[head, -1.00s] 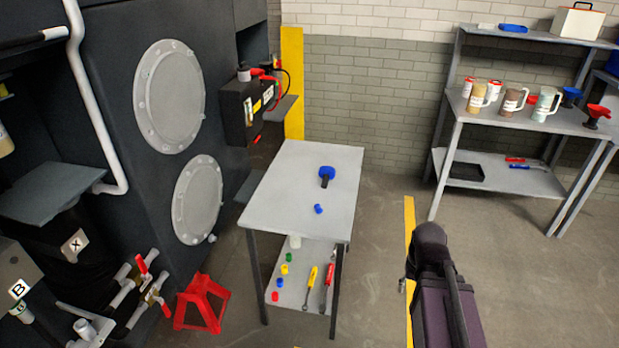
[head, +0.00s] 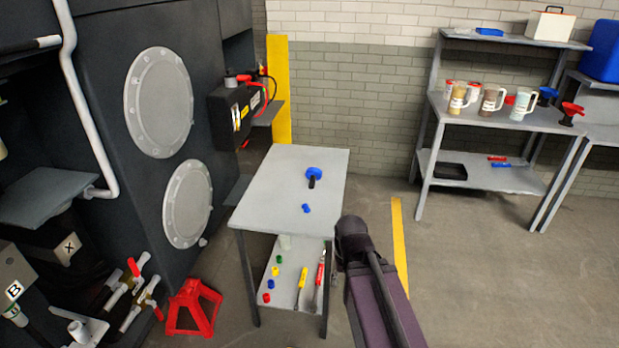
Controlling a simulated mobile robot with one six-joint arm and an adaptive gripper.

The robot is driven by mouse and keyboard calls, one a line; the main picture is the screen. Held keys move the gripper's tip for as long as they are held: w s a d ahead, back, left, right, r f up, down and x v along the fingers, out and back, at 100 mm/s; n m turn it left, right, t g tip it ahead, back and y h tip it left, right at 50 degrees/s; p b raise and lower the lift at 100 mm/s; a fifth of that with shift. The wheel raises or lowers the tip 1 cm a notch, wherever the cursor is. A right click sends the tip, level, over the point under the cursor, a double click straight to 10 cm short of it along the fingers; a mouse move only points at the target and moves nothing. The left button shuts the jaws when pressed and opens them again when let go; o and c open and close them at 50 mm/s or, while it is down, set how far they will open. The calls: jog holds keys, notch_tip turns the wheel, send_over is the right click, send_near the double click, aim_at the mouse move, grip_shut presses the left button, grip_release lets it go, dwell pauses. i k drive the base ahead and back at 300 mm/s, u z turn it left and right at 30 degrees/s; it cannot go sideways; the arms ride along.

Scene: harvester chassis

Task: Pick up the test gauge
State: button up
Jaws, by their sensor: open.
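A blue round-headed piece with a short black stem, which looks like the test gauge (head: 314,175), lies on the grey top of the small table (head: 265,200). A small blue cap (head: 306,208) lies just in front of it. My purple arm, with its dark rounded joint, is at the table's right front side. My gripper does not show; only arm links are in view. Nothing covers the blue piece.
The table's lower shelf holds several coloured caps and two tools (head: 319,280). A red stand (head: 192,307) is on the floor at left, beside the dark chassis (head: 105,130). A shelf (head: 500,118) with jugs stands at back right. Floor between is clear.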

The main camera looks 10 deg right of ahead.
aim_at(315, 174)
jog(key=z, duration=0.05)
jog(key=i, duration=1)
jog(key=u, duration=0.05)
